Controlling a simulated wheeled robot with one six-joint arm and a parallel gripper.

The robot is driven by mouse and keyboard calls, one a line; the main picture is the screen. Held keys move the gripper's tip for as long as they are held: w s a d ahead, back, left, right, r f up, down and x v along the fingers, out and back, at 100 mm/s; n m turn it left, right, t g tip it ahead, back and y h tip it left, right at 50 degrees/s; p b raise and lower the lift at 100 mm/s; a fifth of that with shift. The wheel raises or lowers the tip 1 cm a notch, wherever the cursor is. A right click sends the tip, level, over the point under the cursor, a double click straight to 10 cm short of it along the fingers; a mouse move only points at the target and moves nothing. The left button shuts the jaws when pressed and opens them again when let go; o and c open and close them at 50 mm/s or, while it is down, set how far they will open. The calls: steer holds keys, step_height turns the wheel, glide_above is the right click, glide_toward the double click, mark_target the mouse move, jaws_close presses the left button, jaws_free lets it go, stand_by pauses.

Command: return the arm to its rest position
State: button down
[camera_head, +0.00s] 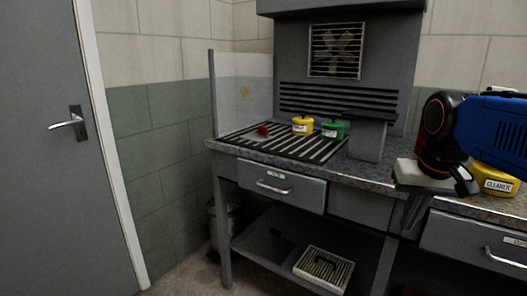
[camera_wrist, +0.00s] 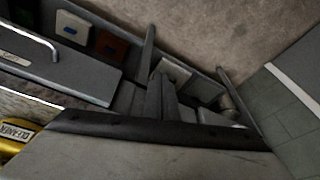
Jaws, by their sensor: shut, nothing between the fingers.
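My gripper (camera_head: 411,214) is at the right of the head view, at the end of my blue and black arm, pointing down by the bench's front edge. In the wrist view its two dark fingers (camera_wrist: 160,88) lie together, shut with nothing between them. A pale plate at my wrist fills the bottom of that view. My arm hides part of the bench's right side.
The bench (camera_head: 230,147) has a slatted top with a red item (camera_head: 263,130), a yellow can (camera_head: 302,126) and a green can (camera_head: 332,130). A yellow cleaner container (camera_head: 497,182) stands close beside my wrist. Drawers (camera_head: 280,186) are shut. Floor is clear before the door (camera_head: 50,190).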

steer(key=s+a+f+n+t, duration=0.1)
steer(key=s+a+f+n, duration=0.1)
steer(key=s+f, duration=0.9)
step_height(320, 180, down, 3)
steer(key=shift+a+f+t, duration=0.1)
steer(key=shift+a+t, duration=0.3)
steer(key=shift+a, duration=0.3)
